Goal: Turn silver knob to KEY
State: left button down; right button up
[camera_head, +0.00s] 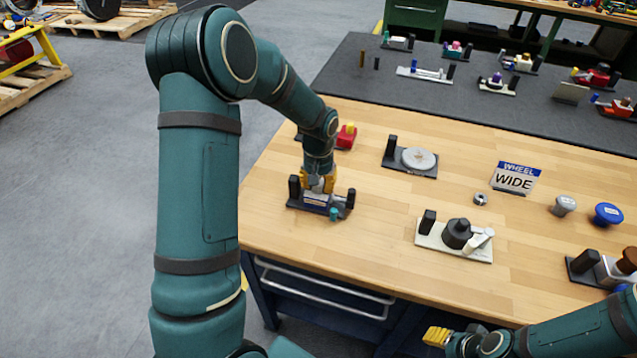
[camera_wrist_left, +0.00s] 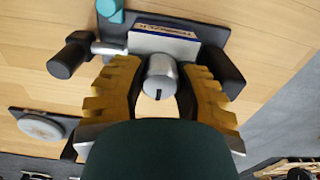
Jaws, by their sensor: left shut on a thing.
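My left gripper (camera_head: 318,184) is at the small dark fixture (camera_head: 300,207) on the left part of the wooden table. In the left wrist view its yellow fingers (camera_wrist_left: 160,88) are shut on the silver knob (camera_wrist_left: 161,72), one on each side. The knob's face shows a dark mark pointing toward the bottom of that picture. A white and blue label plate (camera_wrist_left: 163,44) stands behind the knob; its writing is too small to read. In the head view the fingers hide the knob. My right gripper (camera_head: 437,336) is low in the head view, and its opening cannot be made out.
Black posts and a teal part (camera_head: 333,214) stand close around the knob. A fixture with a round grey disc (camera_head: 418,159), a cream valve fixture (camera_head: 432,235) and a "WHEEL WIDE" sign (camera_head: 515,178) stand to the right.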

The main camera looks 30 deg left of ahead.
dwell(0.3)
pick_arm(q)
jog(key=c, duration=0.6)
grip_release()
